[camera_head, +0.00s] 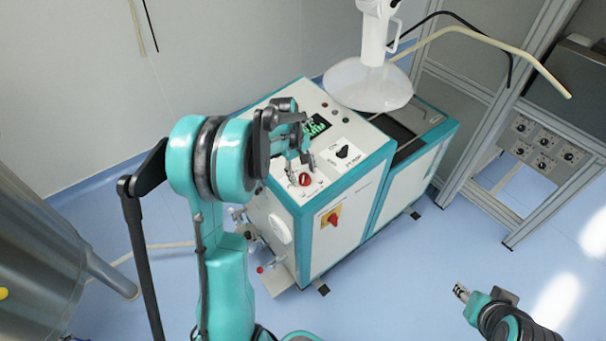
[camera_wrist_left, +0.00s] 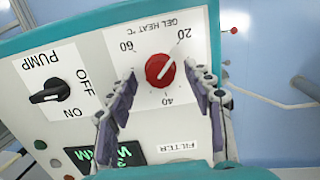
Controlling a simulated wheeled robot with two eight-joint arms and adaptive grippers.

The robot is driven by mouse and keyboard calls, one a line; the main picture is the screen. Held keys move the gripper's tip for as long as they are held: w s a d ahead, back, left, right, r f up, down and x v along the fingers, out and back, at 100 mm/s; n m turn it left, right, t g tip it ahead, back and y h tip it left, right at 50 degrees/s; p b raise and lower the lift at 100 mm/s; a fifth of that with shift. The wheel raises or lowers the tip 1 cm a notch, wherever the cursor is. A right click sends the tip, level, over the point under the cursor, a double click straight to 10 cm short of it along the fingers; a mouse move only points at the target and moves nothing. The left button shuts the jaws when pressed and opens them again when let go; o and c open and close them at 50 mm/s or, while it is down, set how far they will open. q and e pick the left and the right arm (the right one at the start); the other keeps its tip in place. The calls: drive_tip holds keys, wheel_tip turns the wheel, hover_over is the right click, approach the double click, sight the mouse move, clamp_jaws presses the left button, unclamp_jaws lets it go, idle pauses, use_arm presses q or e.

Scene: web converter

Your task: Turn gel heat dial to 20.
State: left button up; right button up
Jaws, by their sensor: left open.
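The gel heat dial is a red round knob (camera_head: 305,179) on the white top panel of the machine. In the left wrist view the dial (camera_wrist_left: 158,71) has a white mark slanting between upper right, on the 20 side, and lower left. Labels 20, 40 and 60 surround it. My left gripper (camera_head: 300,162) is open over the dial, with one finger on either side of it. In the left wrist view the left gripper's fingertips (camera_wrist_left: 160,70) flank the knob with gaps. My right gripper (camera_head: 461,292) is low at the right, away from the machine; its jaw opening is unclear.
A black pump switch (camera_head: 343,151) and a green display (camera_head: 316,126) are close to the dial. A red-yellow switch (camera_head: 331,219) is on the machine's side. A white funnel-like part (camera_head: 368,85) hangs above the machine's back. A metal frame (camera_head: 482,180) stands right. The floor between is clear.

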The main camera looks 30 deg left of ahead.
use_arm(q)
wheel_tip(320, 180, up, 11)
drive_tip(key=s+a, duration=0.1)
drive_tip(key=shift+a, duration=0.4)
drive_tip(key=shift+s+f, duration=0.1)
